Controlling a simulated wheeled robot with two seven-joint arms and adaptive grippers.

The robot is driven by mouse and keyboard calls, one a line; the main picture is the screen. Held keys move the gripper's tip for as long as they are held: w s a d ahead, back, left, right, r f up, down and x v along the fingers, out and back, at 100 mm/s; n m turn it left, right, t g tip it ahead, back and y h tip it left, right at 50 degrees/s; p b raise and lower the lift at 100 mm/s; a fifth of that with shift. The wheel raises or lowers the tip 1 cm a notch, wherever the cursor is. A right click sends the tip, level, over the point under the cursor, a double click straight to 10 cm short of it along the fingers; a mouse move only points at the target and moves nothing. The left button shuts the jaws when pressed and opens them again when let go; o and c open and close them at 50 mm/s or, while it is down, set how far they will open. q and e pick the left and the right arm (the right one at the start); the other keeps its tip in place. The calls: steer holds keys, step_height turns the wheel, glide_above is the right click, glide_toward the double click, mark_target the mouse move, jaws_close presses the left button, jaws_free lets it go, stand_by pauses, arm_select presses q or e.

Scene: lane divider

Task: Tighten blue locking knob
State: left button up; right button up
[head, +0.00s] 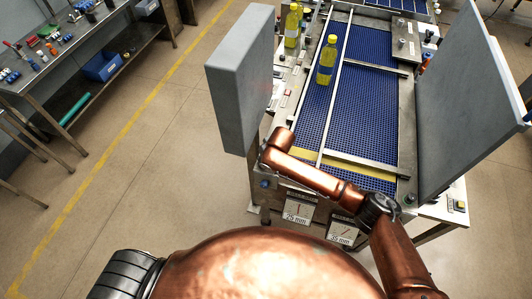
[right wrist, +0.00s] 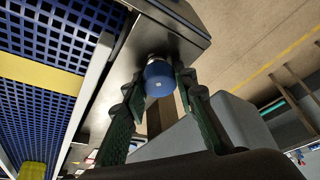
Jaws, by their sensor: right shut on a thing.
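In the right wrist view the blue knob (right wrist: 158,80) sits on a silver collar at the metal edge of the conveyor frame. My right gripper (right wrist: 160,84) has one green-padded finger on either side of the knob and is shut on it. The lane divider (head: 335,90) is a metal rail running along the blue belt (head: 375,105). My left gripper is not in view.
Grey panels stand left (head: 228,95) and right (head: 465,100) of the conveyor. A yellow bottle (head: 327,60) stands on the left lane, with more bottles behind. A workbench (head: 60,60) is far left; open floor lies between.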

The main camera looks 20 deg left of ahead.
steer(key=m+h+p, duration=0.1)
steer(key=m+p, duration=0.1)
steer(key=m, duration=0.1)
steer(key=shift+s+a+r+t, duration=0.1)
steer(key=shift+r+t, duration=0.05)
steer(key=shift+t, duration=0.25)
steer(key=shift+m+p, duration=0.65)
steer(key=shift+m, duration=0.25)
steer(key=shift+m+t+h+p, duration=0.35)
steer(key=shift+m+h, duration=0.35)
steer(key=shift+m, duration=0.4)
steer(key=shift+m+h, duration=0.4)
steer(key=shift+m, duration=0.8)
steer(key=o, duration=1.2)
steer(key=shift+c, duration=0.2)
steer(key=v, duration=0.7)
steer(key=shift+r, duration=0.1)
